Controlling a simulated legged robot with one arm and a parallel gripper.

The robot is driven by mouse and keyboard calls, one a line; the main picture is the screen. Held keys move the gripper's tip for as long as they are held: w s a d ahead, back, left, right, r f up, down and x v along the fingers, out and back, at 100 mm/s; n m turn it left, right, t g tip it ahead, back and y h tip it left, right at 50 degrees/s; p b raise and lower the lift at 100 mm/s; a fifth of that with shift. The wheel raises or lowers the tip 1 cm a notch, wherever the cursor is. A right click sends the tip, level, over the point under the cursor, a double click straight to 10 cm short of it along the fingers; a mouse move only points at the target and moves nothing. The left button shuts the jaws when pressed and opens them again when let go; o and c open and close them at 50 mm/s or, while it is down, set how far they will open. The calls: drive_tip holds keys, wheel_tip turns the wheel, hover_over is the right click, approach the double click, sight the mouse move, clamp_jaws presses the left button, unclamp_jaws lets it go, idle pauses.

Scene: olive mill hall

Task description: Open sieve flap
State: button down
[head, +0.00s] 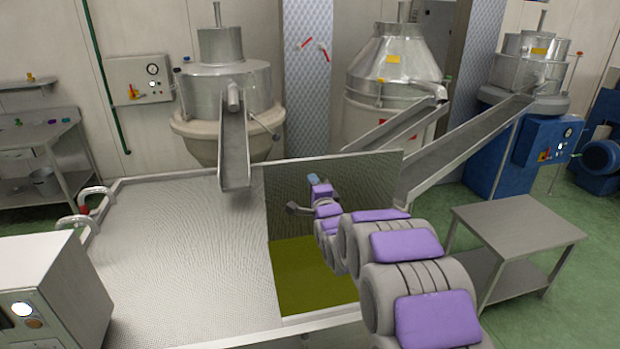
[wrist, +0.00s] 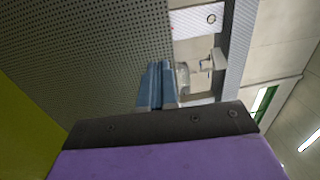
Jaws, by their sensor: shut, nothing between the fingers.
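The sieve flap (head: 375,175) is a dark perforated panel at the right part of the vat. It stands raised, close to upright, along the far side of an opening with yellow-green liquid (head: 300,270) below. In the wrist view the perforated flap (wrist: 95,50) fills the upper left. My gripper (head: 313,178) is in front of the flap's near face, below its top edge. Its blue fingers (wrist: 157,85) are closed together with nothing between them. They overlap the panel near its edge; I cannot tell whether they touch it.
The flat perforated sieve top (head: 180,250) lies left of the opening. Metal chutes (head: 234,140) slope down from the mills behind. A steel table (head: 515,235) stands at the right and a metal box (head: 45,285) at the front left. Green floor shows at the right.

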drive_tip(key=s+d+f+n+g+h+b, duration=0.1)
drive_tip(key=s+d+f+n+g, duration=0.2)
drive_tip(key=s, duration=0.8)
drive_tip(key=s+d+f+n+g+h+b, duration=0.15)
drive_tip(key=s+f+n+g, duration=0.3)
drive_tip(key=s, duration=0.55)
drive_tip(key=s+d+f+n+g, duration=0.2)
drive_tip(key=s+d+f+g, duration=0.15)
drive_tip(key=s, duration=0.75)
drive_tip(key=s+d+n+g+h+b, duration=0.1)
drive_tip(key=s+n+g, duration=0.5)
drive_tip(key=s, duration=2.2)
drive_tip(key=g, duration=0.3)
drive_tip(key=shift+d+f, duration=0.4)
